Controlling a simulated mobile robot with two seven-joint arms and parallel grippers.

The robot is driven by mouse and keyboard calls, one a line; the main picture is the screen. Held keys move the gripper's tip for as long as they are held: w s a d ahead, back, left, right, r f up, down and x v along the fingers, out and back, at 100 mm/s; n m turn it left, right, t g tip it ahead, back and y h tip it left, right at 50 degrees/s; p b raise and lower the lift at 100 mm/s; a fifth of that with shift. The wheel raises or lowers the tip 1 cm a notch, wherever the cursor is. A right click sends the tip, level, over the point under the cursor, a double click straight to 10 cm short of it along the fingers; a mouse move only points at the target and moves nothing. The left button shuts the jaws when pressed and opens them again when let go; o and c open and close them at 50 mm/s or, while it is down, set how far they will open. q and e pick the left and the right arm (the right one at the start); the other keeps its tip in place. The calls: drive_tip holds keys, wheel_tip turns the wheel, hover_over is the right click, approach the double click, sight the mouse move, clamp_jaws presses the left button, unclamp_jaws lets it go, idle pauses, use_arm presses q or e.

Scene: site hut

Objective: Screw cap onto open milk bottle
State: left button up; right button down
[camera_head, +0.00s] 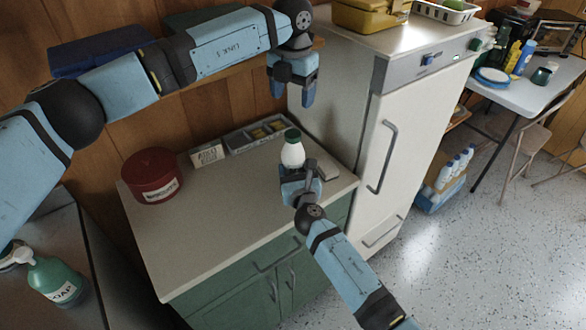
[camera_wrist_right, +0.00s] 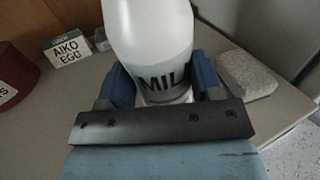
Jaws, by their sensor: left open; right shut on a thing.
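The white milk bottle (camera_head: 292,154) stands upright near the right end of the counter. A dark green cap (camera_head: 292,135) sits on its top; I cannot tell how tightly it is seated. My right gripper (camera_head: 298,174) is shut on the bottle's lower part. In the right wrist view the bottle (camera_wrist_right: 150,45) rises between the blue fingers, with part of a "MIL" label showing; its top is cut off there. My left gripper (camera_head: 293,94) is open and empty, pointing down above the capped bottle, with a gap between.
The counter (camera_head: 225,215) also holds a red tin (camera_head: 150,178), a small lettered sign (camera_head: 207,154) and a compartment tray (camera_head: 240,141) behind the bottle. A grey block (camera_wrist_right: 246,75) lies right of the bottle. A white fridge (camera_head: 405,125) stands close on the right. The counter's front is clear.

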use_arm(q)
drive_tip(key=shift+r, duration=0.7)
use_arm(e)
drive_tip(key=shift+c, duration=1)
unclamp_jaws()
drive_tip(key=shift+s, duration=0.15)
drive_tip(key=v, duration=1.3)
drive_tip(key=shift+s, duration=0.25)
drive_tip(key=shift+d, duration=0.1)
